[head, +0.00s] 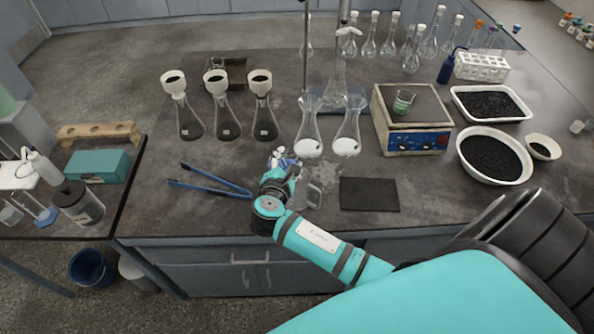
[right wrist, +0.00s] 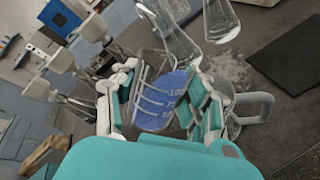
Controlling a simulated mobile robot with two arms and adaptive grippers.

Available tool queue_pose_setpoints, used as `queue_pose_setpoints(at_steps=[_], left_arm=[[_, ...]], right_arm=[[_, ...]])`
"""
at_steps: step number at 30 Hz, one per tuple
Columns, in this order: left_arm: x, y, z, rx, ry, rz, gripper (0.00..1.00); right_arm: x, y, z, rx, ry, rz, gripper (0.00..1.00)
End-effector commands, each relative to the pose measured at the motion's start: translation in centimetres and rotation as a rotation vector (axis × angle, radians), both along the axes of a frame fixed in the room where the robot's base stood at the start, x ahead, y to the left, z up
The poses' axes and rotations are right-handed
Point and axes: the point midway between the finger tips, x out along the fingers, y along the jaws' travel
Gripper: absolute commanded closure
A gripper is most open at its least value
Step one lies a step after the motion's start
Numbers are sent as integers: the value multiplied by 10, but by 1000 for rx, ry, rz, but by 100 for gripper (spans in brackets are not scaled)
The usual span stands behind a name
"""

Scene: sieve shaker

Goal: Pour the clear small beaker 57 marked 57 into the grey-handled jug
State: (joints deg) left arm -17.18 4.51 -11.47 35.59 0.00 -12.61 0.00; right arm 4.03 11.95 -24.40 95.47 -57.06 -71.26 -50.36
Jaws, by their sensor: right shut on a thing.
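My right gripper (head: 281,166) is low over the front middle of the bench. In the right wrist view my right gripper (right wrist: 168,98) is shut around a clear small beaker (right wrist: 158,100) with white lines and a blue printed patch; a number 57 is not readable. Its contents cannot be made out. The clear jug (head: 311,196) is just right of the gripper, partly hidden by it. Its grey handle (right wrist: 256,107) shows in the right wrist view, close beside the fingers. My left gripper is not in view.
Two clear flasks (head: 309,135) with white contents stand just behind the gripper. Blue tongs (head: 208,187) lie to the left, a dark mat (head: 369,194) to the right. A balance (head: 412,120) carries a green-marked beaker (head: 403,102). Three funnel-topped flasks (head: 226,118) stand back left.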

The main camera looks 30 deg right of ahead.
Motion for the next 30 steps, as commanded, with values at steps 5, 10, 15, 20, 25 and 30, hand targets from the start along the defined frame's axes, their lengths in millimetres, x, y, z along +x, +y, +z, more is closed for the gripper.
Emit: queue_pose_setpoints(at_steps=[5,10,15,20,25,30], left_arm=[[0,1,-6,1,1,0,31],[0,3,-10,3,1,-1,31],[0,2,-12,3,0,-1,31],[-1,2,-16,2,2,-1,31],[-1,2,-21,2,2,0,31],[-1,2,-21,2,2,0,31]], right_arm=[[0,0,-3,22,-12,0,89],[0,-1,-5,41,-24,0,89],[-1,-1,-5,61,-35,0,89],[-1,-1,-7,80,-46,1,89],[-1,-1,-10,100,-57,1,89],[-1,-1,-9,114,-65,1,89]])
